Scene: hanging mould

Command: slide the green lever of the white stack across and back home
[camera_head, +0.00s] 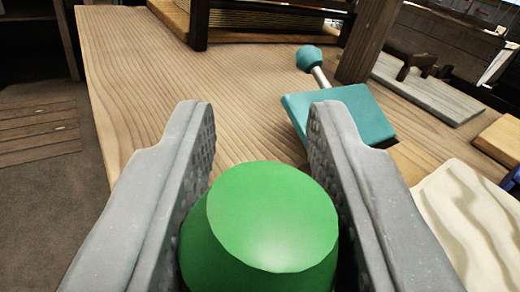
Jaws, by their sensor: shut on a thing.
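The green lever (272,225) shows as a rounded green knob with a flat top at the bottom middle of the view. My gripper (260,140) has one grey textured finger on each side of the knob and is shut on it. The fingertips reach past the knob over the wooden table. The lower part of the lever is out of view. A white, wavy-surfaced block (468,225) at the right edge may be part of the white stack; I cannot tell. How the lever joins the stack is hidden.
A teal block (345,115) with a metal rod and teal ball (309,58) stands beyond the right finger. Dark wooden posts (370,40) rise at the back. A grey slab (425,85) lies at the right. The wooden tabletop (150,75) is clear at left; its edge drops to the floor.

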